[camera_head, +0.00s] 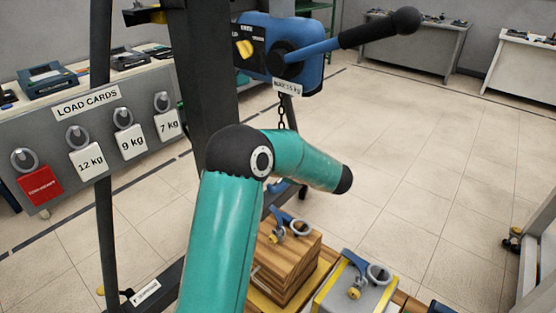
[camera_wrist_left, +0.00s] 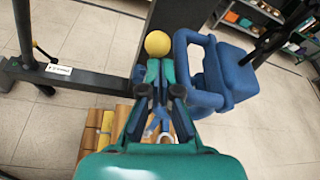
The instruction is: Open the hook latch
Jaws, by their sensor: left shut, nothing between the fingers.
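The blue hook (camera_wrist_left: 205,95) shows in the left wrist view as a thick open loop below a blue block (camera_wrist_left: 228,68). A yellow ball knob (camera_wrist_left: 157,43) stands to the left of the loop, just beyond my fingertips. My left gripper (camera_wrist_left: 160,76) is shut and empty, close beside the hook; I cannot tell whether it touches the knob or its lever. In the head view the hook is mostly hidden behind my teal arm, under the chain (camera_head: 281,115) of the blue hoist (camera_head: 290,50). My left gripper is hidden there too. My right gripper is not in view.
A wooden block (camera_head: 285,262) and a grey load (camera_head: 350,298), both with lifting fittings on top, stand below. The dark hoist post (camera_head: 205,70) and load cards board (camera_head: 90,125) are at the left.

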